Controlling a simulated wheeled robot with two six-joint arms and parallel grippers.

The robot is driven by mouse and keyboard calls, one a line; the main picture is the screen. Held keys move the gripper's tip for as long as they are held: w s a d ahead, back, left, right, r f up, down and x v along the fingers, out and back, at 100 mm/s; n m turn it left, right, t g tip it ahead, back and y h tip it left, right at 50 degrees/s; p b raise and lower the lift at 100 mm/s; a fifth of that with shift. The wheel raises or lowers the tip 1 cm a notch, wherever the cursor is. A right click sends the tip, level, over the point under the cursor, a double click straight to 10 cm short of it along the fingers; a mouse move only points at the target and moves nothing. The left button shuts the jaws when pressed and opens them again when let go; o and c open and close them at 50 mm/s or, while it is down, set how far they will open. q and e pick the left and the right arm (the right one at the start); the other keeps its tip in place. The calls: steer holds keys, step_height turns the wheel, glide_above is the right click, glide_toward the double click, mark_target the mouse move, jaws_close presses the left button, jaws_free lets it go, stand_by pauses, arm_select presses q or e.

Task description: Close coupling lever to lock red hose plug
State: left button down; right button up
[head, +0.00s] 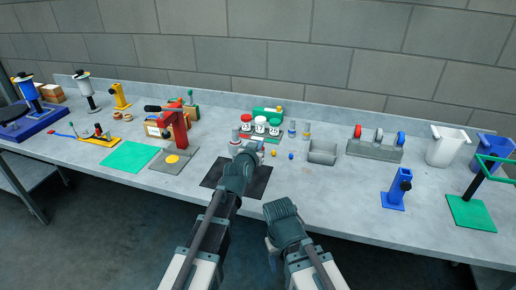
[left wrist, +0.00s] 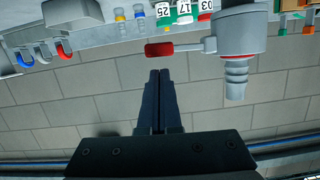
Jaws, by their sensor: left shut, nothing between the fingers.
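The grey coupling (left wrist: 240,35) fills the upper right of the left wrist view, with a ribbed hose end (left wrist: 237,80). Its lever (left wrist: 172,48) has a red grip and sticks out sideways to the left. In the head view the coupling (head: 235,148) is partly hidden behind my left gripper (head: 246,151). The left gripper also shows in the left wrist view (left wrist: 160,72); its fingers are shut and empty, with their tips just below the red grip.
A black mat (head: 258,187) lies under the left gripper. A red press (head: 174,127) stands to the left.

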arm_select(q)
steer(key=shift+f, duration=0.45)
steer(key=shift+d+f+m+b, duration=0.15)
steer(key=shift+f+m+b, duration=0.35)
steer(key=shift+m+b, duration=0.15)
step_height(320, 180, down, 6)
steer(key=a+m+t+y+b, duration=0.2)
steer(key=m+y+b, duration=0.1)
steer(key=m+b, duration=0.7)
steer(key=shift+w+f, duration=0.2)
steer(key=shift+w, duration=0.05)
steer(key=shift+d+r, duration=0.1)
